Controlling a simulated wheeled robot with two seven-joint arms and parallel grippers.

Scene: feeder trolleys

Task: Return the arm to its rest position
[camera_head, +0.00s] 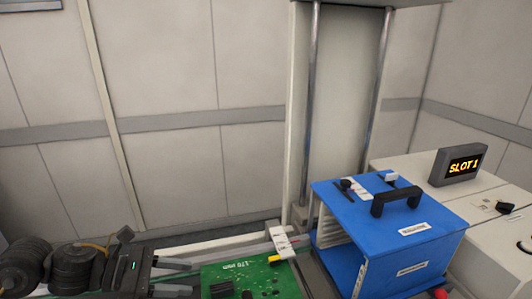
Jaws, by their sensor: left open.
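My left gripper (186,277) comes in from the lower left of the head view. Its two dark fingers point right and stand apart with nothing visible between them. From this view I cannot tell whether the fingers touch the board. The lower part of the board and some of my left arm are cut off by the picture edge. My right gripper is not in view.
A blue box (437,213) with a black top handle and an open, slotted left side stands right of the board. A white column (340,100) with metal rods rises behind. Panelled walls close the back.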

